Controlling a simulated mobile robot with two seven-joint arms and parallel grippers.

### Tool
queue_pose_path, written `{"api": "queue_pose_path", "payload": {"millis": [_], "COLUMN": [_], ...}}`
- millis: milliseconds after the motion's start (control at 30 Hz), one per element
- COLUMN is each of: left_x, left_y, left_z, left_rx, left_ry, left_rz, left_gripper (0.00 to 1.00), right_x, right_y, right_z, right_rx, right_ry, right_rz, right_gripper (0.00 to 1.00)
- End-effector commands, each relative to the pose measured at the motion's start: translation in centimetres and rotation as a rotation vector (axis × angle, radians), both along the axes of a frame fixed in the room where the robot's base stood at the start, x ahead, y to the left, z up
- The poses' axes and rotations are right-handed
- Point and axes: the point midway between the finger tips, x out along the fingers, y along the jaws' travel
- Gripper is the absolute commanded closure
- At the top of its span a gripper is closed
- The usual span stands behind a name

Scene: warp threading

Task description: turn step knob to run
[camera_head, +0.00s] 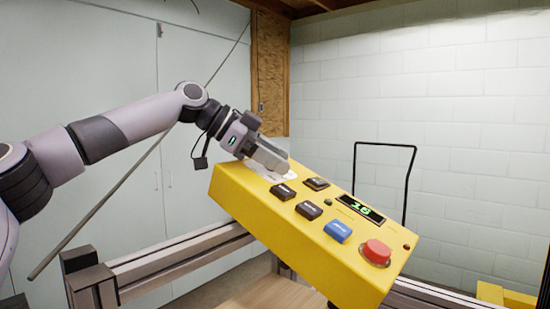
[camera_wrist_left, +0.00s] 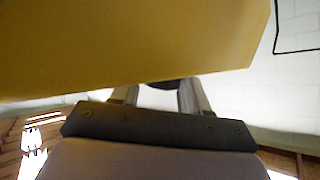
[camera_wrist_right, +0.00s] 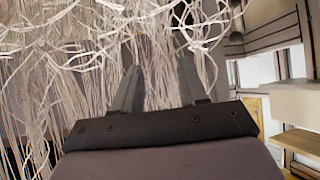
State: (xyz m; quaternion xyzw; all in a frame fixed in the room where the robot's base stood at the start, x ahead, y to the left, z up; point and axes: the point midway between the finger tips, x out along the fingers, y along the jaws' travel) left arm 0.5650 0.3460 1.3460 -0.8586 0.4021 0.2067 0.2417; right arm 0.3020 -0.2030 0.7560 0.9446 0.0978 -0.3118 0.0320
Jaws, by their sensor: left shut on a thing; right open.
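The yellow control box (camera_head: 265,215) sits tilted in the head view, with dark and blue buttons, a red button and a green display. My left gripper (camera_head: 275,160) reaches its far left end, over a pale label plate (camera_head: 260,172). In the left wrist view the left gripper's fingers (camera_wrist_left: 160,88) are shut on a dark part at the box's edge, which I take to be the step knob (camera_wrist_left: 165,85). The knob is hidden in the head view, so its setting cannot be read. My right gripper (camera_wrist_right: 157,68) is open, with pale threads around and beyond its fingers.
The blue button (camera_head: 338,231), red button (camera_head: 376,252) and display (camera_head: 360,209) reading 16 are on the box's top face. Metal frame rails (camera_head: 180,260) run below the box. A thin dark rod (camera_head: 130,172) slants behind my left arm. Many loose threads (camera_wrist_right: 70,90) hang by the right gripper.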

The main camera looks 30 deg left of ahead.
Motion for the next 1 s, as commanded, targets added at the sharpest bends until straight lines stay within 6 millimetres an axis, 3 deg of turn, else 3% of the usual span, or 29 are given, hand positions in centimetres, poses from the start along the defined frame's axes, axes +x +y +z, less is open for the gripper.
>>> {"api": "queue_pose_path", "payload": {"millis": [400, 933, 967, 1000], "left_x": [0.05, -0.01, -0.01, -0.01], "left_y": [-0.01, 0.00, 0.00, 0.00], "left_z": [-0.04, -0.02, -0.02, -0.02], "left_rx": [0.008, 0.008, 0.008, 0.008], "left_ry": [0.052, 0.059, 0.059, 0.059], "left_rz": [-0.131, -0.148, -0.148, -0.148], "left_gripper": [0.85, 0.85, 0.52, 0.39], "right_x": [0.01, 0.01, 0.01, 0.01], "right_y": [0.00, 0.00, 0.00, 0.00], "right_z": [0.02, 0.02, 0.01, 0.00], "right_rx": [0.000, 0.000, 0.000, 0.000], "right_ry": [0.000, 0.000, 0.000, 0.000], "right_rz": [0.000, 0.000, 0.000, 0.000], "right_gripper": [0.57, 0.57, 0.57, 0.57]}}
